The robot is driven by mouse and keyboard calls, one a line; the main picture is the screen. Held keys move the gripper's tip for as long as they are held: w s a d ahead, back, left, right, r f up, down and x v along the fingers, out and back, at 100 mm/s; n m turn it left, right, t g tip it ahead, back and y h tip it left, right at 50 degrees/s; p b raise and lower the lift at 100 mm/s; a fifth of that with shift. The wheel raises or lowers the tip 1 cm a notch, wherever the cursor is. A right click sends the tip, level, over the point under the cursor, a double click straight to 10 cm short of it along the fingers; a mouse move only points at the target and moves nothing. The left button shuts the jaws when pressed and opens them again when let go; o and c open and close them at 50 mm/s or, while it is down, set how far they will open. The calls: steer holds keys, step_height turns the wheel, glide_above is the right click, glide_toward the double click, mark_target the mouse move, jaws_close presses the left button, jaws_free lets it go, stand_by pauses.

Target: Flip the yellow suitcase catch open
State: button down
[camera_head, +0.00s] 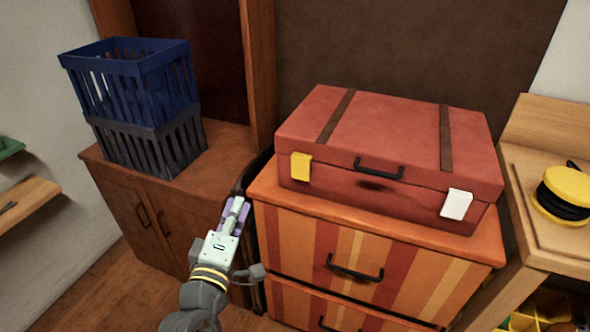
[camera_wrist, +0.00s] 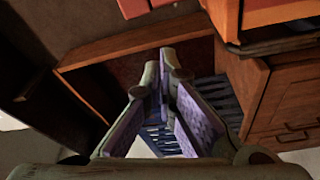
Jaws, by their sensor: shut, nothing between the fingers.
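A red suitcase (camera_head: 385,125) with two brown straps and a dark handle lies closed on a striped dresser. Its yellow catch (camera_head: 300,167) is on the left of the front face, lying flat against it across the lid seam. A white catch (camera_head: 456,204) is on the right of the front. My gripper (camera_head: 237,207) is shut and empty, left of the dresser and lower in the picture than the yellow catch, apart from it. In the wrist view my gripper's fingers (camera_wrist: 167,58) meet at the tips. I cannot make out the yellow catch there.
The striped dresser (camera_head: 330,240) has dark drawer handles. A blue crate (camera_head: 135,75) sits on a grey crate (camera_head: 150,145) on the brown cabinet (camera_head: 200,160) at left. A wooden table (camera_head: 545,165) at right holds a yellow and black round object (camera_head: 565,195).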

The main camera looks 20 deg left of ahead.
steer(key=d+f+h, duration=0.2)
steer(key=d+h, duration=0.2)
steer(key=d, duration=0.2)
steer(key=shift+s+d+f+p, duration=0.3)
steer(key=shift+d+p, duration=0.05)
steer(key=shift+p, duration=0.1)
steer(key=shift+w, duration=0.1)
steer(key=b, duration=0.5)
glide_toward(299, 178)
steer(key=w+p, duration=0.1)
steer(key=w, duration=0.1)
steer(key=w+p, duration=0.1)
steer(key=w, duration=0.1)
steer(key=w+r+p, duration=0.1)
steer(key=shift+w+d, duration=0.1)
steer(key=shift+w, duration=0.3)
steer(key=shift+w+f, duration=0.1)
steer(key=shift+w, duration=0.5)
steer(key=shift+f, duration=0.15)
